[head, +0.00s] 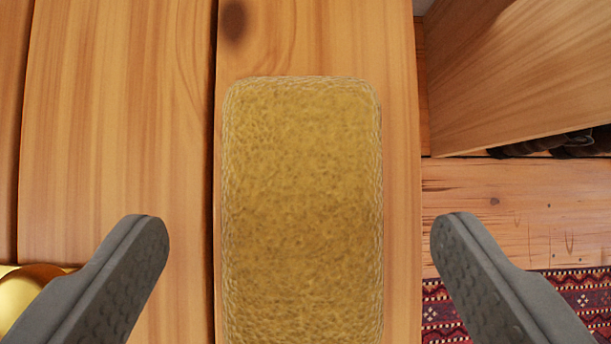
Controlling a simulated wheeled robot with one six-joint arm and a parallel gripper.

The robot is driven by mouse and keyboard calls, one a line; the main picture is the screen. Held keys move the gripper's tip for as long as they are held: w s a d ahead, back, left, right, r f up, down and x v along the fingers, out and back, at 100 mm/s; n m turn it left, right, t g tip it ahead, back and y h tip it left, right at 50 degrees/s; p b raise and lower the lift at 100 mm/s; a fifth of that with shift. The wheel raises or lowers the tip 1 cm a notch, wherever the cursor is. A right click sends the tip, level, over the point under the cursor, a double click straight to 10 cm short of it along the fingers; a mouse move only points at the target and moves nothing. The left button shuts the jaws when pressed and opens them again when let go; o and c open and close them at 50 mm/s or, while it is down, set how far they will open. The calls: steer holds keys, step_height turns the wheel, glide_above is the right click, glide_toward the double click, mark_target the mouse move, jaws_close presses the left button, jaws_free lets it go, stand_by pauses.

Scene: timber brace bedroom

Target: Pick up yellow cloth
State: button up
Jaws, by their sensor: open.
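The yellow cloth (302,200) is a rounded, fuzzy rectangle lying on a wooden plank surface (120,130). Its near end runs out of the bottom of the head view. My gripper (301,226) is open and empty. One grey finger is to the left of the cloth and the other to the right, with a clear gap on both sides. Neither finger appears to touch the cloth. The height of the fingers above the surface cannot be told.
A shiny gold object (32,290) sits at the lower left, partly behind the left finger. The plank surface ends just right of the cloth. Beyond it are a wooden floor (520,215), a patterned red rug (570,300), a wooden panel (520,70) and dark items (570,144).

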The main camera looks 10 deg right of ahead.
mark_target(302, 222)
steer(key=shift+x, duration=1.65)
steer(key=c, duration=1.2)
steer(key=shift+o, duration=0.2)
steer(key=shift+r, duration=0.1)
step_height(302, 222, up, 18)
steer(key=o, duration=0.4)
steer(key=shift+c, duration=1)
